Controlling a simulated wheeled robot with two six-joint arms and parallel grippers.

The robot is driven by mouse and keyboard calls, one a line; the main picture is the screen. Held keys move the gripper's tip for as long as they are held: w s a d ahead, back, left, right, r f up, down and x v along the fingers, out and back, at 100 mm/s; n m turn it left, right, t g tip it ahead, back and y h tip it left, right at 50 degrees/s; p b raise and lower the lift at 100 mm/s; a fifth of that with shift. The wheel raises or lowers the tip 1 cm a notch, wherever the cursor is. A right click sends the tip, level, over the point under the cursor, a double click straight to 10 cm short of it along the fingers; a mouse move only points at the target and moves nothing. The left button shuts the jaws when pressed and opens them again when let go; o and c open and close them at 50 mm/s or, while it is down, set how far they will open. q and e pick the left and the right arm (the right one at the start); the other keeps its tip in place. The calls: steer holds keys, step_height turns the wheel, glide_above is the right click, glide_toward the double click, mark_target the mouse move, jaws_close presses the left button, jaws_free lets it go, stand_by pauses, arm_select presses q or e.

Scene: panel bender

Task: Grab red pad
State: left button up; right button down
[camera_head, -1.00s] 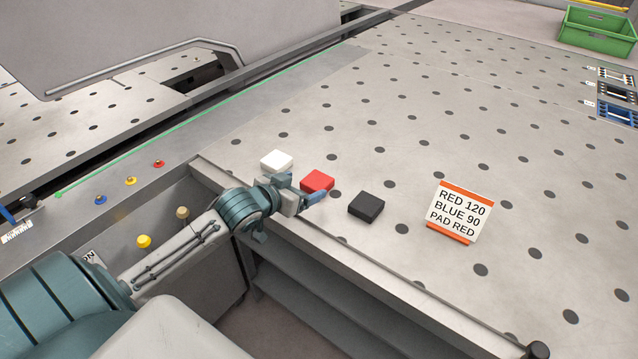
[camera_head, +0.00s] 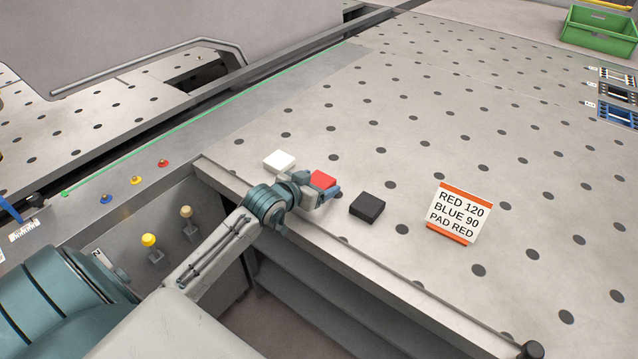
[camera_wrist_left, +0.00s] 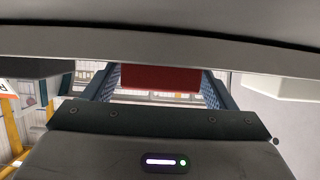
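The red pad (camera_head: 322,179) lies on the perforated table near its front edge, partly hidden by my left gripper (camera_head: 328,190). In the left wrist view the red pad (camera_wrist_left: 160,77) shows between the tips of the left gripper (camera_wrist_left: 160,86). The fingers stand wide apart, one on each side of the pad. I cannot tell whether they touch it. The pad appears to rest on the table. My right gripper is not in view.
A white pad (camera_head: 279,161) lies just left of the red one and a black pad (camera_head: 367,206) just right. A sign (camera_head: 459,213) reading "PAD RED" stands further right. A green crate (camera_head: 598,33) is far back.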

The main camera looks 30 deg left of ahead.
arm_select(q)
steer(key=c, duration=0.9)
